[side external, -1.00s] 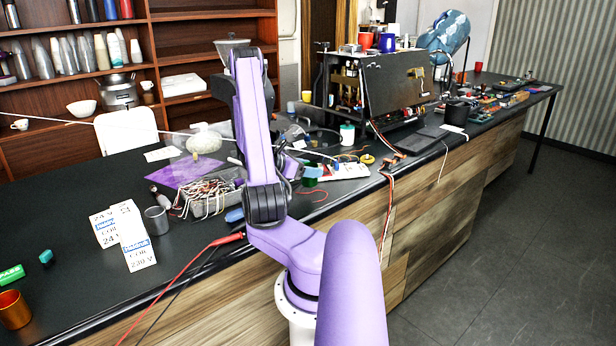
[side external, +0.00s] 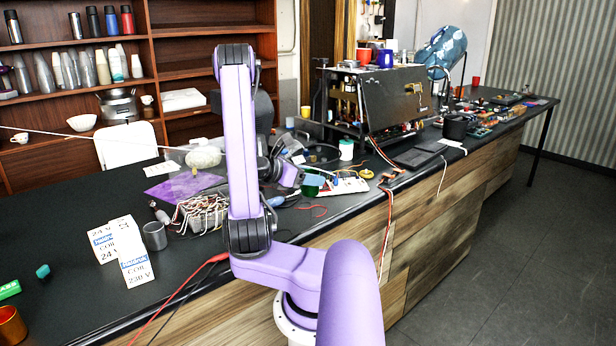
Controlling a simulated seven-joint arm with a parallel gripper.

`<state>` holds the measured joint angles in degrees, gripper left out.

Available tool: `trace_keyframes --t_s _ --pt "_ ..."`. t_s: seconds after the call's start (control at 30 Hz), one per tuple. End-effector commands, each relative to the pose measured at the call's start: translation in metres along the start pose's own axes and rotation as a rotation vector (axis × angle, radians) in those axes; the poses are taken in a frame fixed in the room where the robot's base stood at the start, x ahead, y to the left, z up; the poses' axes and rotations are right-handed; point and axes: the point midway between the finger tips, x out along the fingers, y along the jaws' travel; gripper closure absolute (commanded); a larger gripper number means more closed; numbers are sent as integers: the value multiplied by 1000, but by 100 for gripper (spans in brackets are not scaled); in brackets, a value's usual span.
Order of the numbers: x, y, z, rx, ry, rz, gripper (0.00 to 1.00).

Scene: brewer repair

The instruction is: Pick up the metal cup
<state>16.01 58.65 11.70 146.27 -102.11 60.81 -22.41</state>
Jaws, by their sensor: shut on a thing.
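A plain grey metal cup (side external: 154,236) stands upright on the dark counter, right beside the white coil boxes (side external: 128,252). A copper-coloured metal cup (side external: 12,326) stands at the front left, cut by the picture edge. My gripper (side external: 290,175) is partly hidden behind my purple forearm, above the middle of the counter and well to the right of the grey cup. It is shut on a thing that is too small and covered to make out. A green cup-like object (side external: 312,185) shows just beyond it.
A tray of wires (side external: 203,212) and a purple sheet (side external: 185,187) lie left of my arm. The opened brewer (side external: 395,98) stands at the back. A breadboard (side external: 345,186), a white jar (side external: 346,149) and loose wires are to the right.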

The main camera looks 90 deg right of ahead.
Motion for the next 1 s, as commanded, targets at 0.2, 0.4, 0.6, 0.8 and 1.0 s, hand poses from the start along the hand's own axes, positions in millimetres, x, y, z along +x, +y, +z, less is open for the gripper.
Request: trace_keyframes --t_s 0.2,0.4,0.6,0.8,1.0 --pt "-14 -18 5 2 -2 2 73" --pt "-24 -30 8 2 -1 1 73" --pt "-29 -37 10 1 -1 1 73" --pt "-30 -39 11 1 -1 0 73" --pt "-34 -38 22 6 -4 0 73"
